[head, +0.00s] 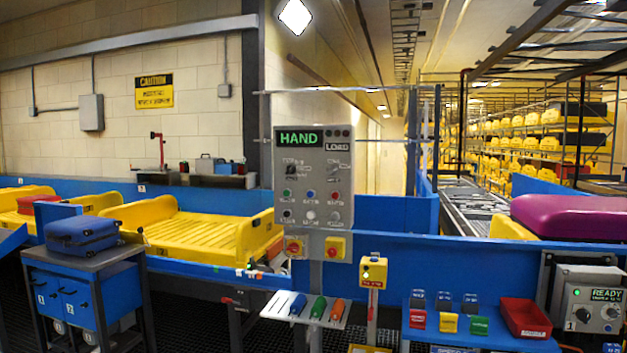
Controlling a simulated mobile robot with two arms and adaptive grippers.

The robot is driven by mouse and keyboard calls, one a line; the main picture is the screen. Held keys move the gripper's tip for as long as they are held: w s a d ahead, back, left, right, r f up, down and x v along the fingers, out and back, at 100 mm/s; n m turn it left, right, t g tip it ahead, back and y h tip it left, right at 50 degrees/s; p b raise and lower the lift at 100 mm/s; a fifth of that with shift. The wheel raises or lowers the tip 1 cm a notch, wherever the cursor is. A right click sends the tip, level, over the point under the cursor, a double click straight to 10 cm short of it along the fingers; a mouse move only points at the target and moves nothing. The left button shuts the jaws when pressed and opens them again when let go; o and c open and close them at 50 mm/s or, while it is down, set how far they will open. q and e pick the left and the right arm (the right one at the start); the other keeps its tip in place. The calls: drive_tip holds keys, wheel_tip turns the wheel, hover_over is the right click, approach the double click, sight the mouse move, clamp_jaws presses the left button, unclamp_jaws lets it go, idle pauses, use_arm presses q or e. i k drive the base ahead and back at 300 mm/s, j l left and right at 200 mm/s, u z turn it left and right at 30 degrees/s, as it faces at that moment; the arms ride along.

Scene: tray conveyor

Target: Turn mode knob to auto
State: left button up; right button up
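A grey control panel (313,190) stands upright on a post at the centre of the head view. Its lit green display reads HAND (299,139), and a smaller sign beside it reads LOAD (337,146). A dark rotary knob (291,169) sits below the HAND display, and another knob (335,172) sits below LOAD. The small lettering around both knobs is too blurred to read, so I cannot tell which is the mode knob by label. Rows of coloured buttons lie below them. Neither of my grippers is in view.
Red buttons on yellow boxes (335,247) sit under the panel. A tilted shelf (305,309) holds blue, green and orange handles. A yellow button post (373,272) stands right of it. A cart with a blue suitcase (82,235) stands left. Another grey panel reading READY (606,294) is far right.

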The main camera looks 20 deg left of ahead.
sight(333, 170)
drive_tip(key=i+l+u, duration=0.2)
drive_tip(key=i+l, duration=0.2)
drive_tip(key=i, duration=0.25)
drive_tip(key=i+l+u, duration=0.2)
drive_tip(key=i+l, duration=0.3)
drive_tip(key=i, duration=0.15)
